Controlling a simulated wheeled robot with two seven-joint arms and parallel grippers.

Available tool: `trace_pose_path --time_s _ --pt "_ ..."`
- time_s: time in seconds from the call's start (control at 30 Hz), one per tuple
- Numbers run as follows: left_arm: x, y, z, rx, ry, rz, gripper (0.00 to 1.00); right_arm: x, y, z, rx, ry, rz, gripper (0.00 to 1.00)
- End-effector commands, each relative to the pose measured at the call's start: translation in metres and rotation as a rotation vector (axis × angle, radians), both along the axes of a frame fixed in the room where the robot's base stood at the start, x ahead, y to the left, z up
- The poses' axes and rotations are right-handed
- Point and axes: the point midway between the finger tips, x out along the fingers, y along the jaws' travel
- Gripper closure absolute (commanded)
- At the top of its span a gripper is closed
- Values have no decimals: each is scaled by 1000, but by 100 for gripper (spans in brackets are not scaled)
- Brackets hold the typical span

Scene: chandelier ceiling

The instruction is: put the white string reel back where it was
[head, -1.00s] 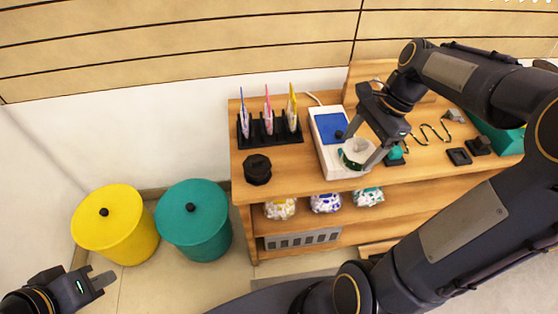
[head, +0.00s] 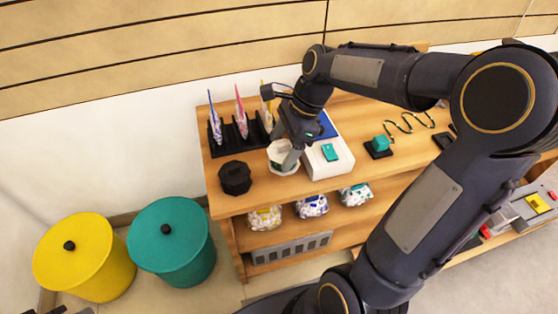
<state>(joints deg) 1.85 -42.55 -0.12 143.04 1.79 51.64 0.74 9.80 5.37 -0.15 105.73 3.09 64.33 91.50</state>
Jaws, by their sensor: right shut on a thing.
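The white string reel (head: 283,163) is in the grip of my right gripper (head: 286,150), near the front of the wooden table (head: 268,194). It sits between a black octagonal holder (head: 235,177) on its left and a white box (head: 328,165) on its right. The gripper points down over the reel and hides part of it. I cannot tell whether the reel touches the table top.
A black rack (head: 228,139) with upright colored packets stands behind the reel. A teal block on a black base (head: 379,147) is to the right. Several bags lie on the shelf below. A yellow bin (head: 85,262) and a teal bin (head: 172,245) stand on the floor at left.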

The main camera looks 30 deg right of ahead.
Motion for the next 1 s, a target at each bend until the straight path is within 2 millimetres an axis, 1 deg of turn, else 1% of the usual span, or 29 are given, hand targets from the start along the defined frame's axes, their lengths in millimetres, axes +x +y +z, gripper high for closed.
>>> trace_pose_path --time_s 0.17,0.3,0.4,0.67,0.77,0.8,0.97,1.0 --pt "0 0 -5 0 0 0 100 5 5 -10 0 1 0 51" --pt "0 0 -15 0 0 0 100 8 7 -32 1 3 -1 51" --pt "0 0 -19 0 0 0 100 8 7 -43 0 1 -1 51" --pt "0 0 -17 0 0 0 100 8 7 -42 0 -1 0 51" --pt "0 0 -18 0 0 0 100 8 7 -45 0 0 0 51" --pt "0 0 -18 0 0 0 100 8 7 -46 0 0 0 27" --pt "0 0 -18 0 0 0 100 8 7 -45 0 0 0 7" --pt "0 0 -18 0 0 0 100 8 7 -45 0 0 0 7"
